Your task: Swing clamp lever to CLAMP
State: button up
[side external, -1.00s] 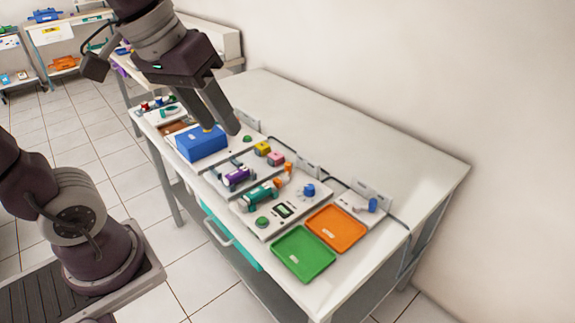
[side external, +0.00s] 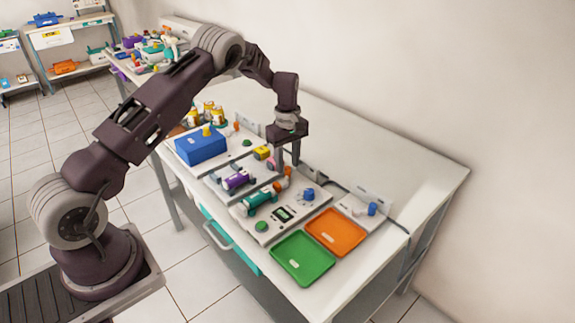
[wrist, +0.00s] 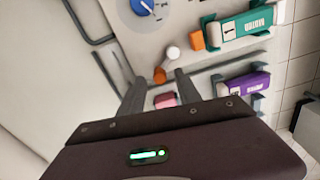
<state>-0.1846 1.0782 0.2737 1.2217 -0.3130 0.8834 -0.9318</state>
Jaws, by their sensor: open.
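My gripper (side external: 286,165) points down over the middle of the panel in the side external view, its jaws open. In the wrist view its two fingers (wrist: 159,82) reach forward with a gap between them. A small orange lever-like piece with a pale round end (wrist: 160,75) shows around that gap; whether a finger touches it I cannot tell. It lies beside the teal motor unit (wrist: 240,28), which has its own orange end. The teal unit (side external: 262,200) also shows in the side external view, with orange parts (side external: 288,171) close to my fingertips. No CLAMP marking is readable.
A purple motor unit (side external: 237,179) and a blue box (side external: 201,146) are to the left. A blue dial (side external: 308,195) is on the panel to the right. Green (side external: 302,258) and orange (side external: 336,231) trays lie toward the front right.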

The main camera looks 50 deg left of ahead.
jog(key=shift+f, duration=0.7)
grip_shut()
jog(key=m, duration=0.1)
jog(key=d+m, duration=0.1)
jog(key=m, duration=0.1)
jog(key=shift+w, duration=0.35)
jog(key=m, duration=0.2)
jog(key=d+m, duration=0.1)
jog(key=m, duration=0.1)
jog(key=shift+w+d+r, duration=0.1)
jog(key=shift+d, duration=0.1)
jog(key=m, duration=0.1)
jog(key=d+m, duration=0.1)
jog(key=m, duration=0.1)
jog(key=shift+d+m, duration=0.1)
jog(key=shift+m, duration=0.2)
jog(key=shift+s+d+m, duration=0.15)
jog(key=shift+d+m, duration=0.15)
jog(key=shift+m, duration=0.55)
jog(key=shift+s+d+m, duration=0.15)
jog(key=shift+d+m, duration=0.1)
jog(key=shift+m, duration=0.6)
